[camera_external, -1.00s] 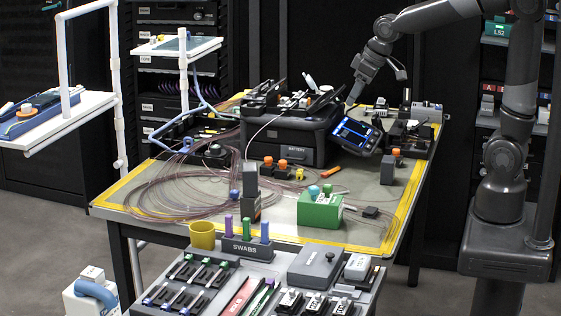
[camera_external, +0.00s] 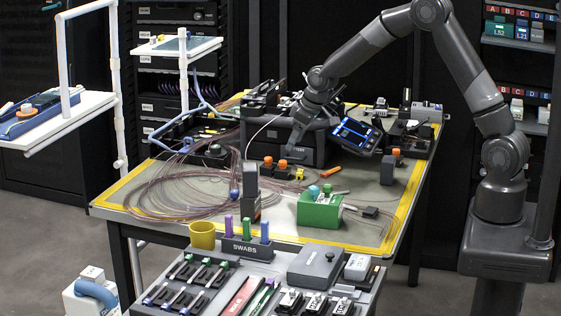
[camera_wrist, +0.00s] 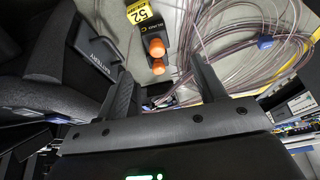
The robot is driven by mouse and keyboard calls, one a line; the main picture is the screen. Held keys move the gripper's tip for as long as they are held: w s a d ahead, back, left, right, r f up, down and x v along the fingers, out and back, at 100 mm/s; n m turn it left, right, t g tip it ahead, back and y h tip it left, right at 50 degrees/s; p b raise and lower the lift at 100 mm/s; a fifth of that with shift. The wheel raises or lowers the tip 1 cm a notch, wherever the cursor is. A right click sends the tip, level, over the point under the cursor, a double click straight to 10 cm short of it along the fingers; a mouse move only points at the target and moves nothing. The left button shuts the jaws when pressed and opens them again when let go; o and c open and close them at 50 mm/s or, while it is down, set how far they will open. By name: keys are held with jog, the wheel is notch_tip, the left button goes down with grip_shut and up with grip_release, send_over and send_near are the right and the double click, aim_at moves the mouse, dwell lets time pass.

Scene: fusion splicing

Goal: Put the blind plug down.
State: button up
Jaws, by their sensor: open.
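My gripper (camera_external: 295,143) is open in front of the splicer, above the table. In the wrist view its two fingers (camera_wrist: 161,64) stand apart with nothing clamped between them. I cannot tell for certain which piece is the blind plug.
The splicer (camera_external: 310,154) and its lit screen (camera_external: 353,133) stand close behind and right. Loose fiber coils (camera_external: 175,205) cover the table's left. A green box (camera_external: 320,210) and a grey upright block (camera_external: 251,182) stand nearer the front.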

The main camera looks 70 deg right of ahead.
send_over(285, 168)
jog(key=s, duration=0.2)
jog(key=f, duration=0.4)
jog(key=shift+w+f, duration=0.25)
jog(key=shift+f, duration=0.1)
jog(key=shift+d+x, duration=0.15)
jog(key=shift+x, duration=1.2)
jog(key=shift+d+x, duration=0.15)
jog(key=shift+x, duration=1.15)
jog(key=shift+s, duration=0.1)
jog(key=c, duration=1.2)
jog(key=shift+o, duration=0.2)
notch_tip(285, 168, up, 10)
jog(key=shift+f, duration=0.1)
jog(key=s+a+f, duration=0.2)
jog(key=s+a, duration=0.2)
jog(key=s+a+f, duration=0.2)
jog(key=s+a, duration=0.2)
jog(key=a, duration=0.1)
jog(key=s+a+f, duration=0.3)
jog(key=s+a, duration=0.2)
jog(key=shift+s, duration=0.1)
